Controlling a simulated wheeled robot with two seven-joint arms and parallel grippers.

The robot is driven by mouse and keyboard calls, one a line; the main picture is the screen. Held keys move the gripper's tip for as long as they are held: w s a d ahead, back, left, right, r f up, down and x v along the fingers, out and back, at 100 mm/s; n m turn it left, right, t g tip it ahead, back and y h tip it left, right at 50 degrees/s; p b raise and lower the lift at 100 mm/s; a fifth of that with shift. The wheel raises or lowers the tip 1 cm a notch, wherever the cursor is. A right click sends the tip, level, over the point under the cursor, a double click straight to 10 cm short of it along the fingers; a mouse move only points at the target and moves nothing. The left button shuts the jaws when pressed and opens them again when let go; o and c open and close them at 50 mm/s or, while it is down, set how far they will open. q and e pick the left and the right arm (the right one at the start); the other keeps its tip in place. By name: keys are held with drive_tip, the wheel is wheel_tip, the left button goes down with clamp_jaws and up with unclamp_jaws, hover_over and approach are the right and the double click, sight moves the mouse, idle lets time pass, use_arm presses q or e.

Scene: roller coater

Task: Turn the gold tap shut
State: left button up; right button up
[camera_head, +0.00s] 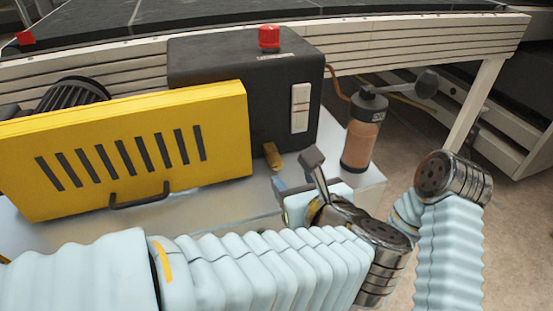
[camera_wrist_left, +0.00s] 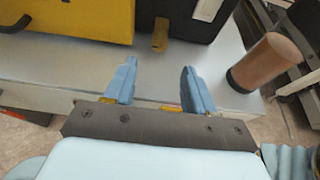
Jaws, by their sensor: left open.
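The gold tap (camera_head: 272,157) sits low on the front of the black box (camera_head: 205,65), near the grey bench top. It also shows in the left wrist view (camera_wrist_left: 160,36), beyond and roughly between my fingertips. My left gripper (camera_head: 295,170) is open and empty, just right of and in front of the tap in the head view. Its two blue fingers (camera_wrist_left: 158,70) are spread wide and point toward the tap with a gap before it. My right gripper is not visible; only part of that arm shows at the right.
A yellow vented panel (camera_head: 215,115) with a black handle stands left of the tap. A bottle of orange-brown liquid (camera_head: 361,140) stands to the right on the bench (camera_head: 235,200). A red button (camera_head: 269,38) tops the box. A white switch plate (camera_head: 300,108) is above the tap.

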sight(278, 164)
use_arm(q)
drive_tip(key=x, duration=1)
drive_tip(key=shift+w+f, duration=0.15)
clamp_jaws()
